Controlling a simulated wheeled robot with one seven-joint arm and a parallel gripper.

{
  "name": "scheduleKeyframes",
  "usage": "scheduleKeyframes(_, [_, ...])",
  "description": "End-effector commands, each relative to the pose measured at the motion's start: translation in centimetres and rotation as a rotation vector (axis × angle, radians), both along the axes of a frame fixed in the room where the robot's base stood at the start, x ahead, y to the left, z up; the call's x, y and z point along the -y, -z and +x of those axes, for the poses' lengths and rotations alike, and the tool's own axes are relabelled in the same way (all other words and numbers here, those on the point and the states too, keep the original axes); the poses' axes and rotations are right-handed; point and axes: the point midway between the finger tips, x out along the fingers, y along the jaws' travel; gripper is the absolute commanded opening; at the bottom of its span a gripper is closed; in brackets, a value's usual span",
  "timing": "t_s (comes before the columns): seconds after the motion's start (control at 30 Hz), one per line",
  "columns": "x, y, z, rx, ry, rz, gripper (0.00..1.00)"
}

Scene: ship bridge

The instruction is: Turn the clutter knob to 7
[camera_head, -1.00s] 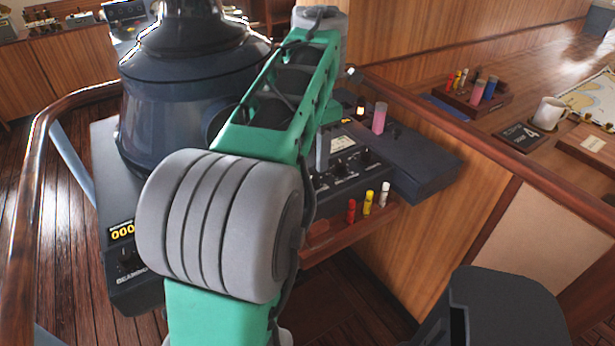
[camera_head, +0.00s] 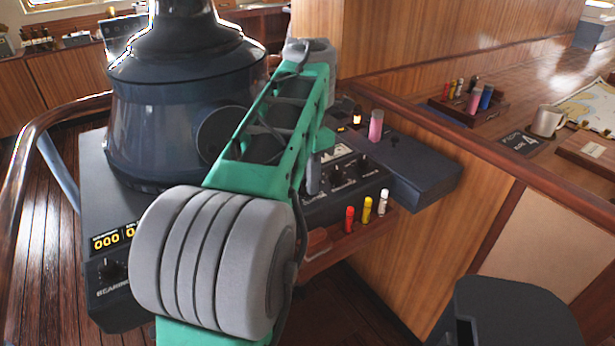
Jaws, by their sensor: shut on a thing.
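The radar console panel (camera_head: 345,185) with its row of dark knobs is partly behind my arm. Two dark knobs, one at the right (camera_head: 363,162) and one to its left (camera_head: 337,173), show, but their labels are too small to read. I cannot make out which is the clutter knob or where its pointer stands. My gripper (camera_head: 313,178) shows only as a grey finger piece low against the panel, left of these knobs. It is shut on a knob that my arm hides.
A large dark radar hood (camera_head: 185,110) stands at the left. A pink cylinder (camera_head: 376,125) stands on the console's right side. A small shelf below holds red (camera_head: 349,219), yellow (camera_head: 367,210) and white (camera_head: 383,202) markers. A mug (camera_head: 547,121) stands on the right counter.

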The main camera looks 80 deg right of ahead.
Motion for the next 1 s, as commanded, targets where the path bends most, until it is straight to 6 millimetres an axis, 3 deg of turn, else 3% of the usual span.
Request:
scheduleKeyframes(0.2, [-0.01,0.01,0.00,-0.001,0.000,0.001,0.00])
scheduleKeyframes(0.67, [-0.02,0.03,0.01,0.000,0.033,0.001,0.00])
scheduleKeyframes(1.0, [-0.02,0.01,0.01,0.000,0.231,0.000,0.00])
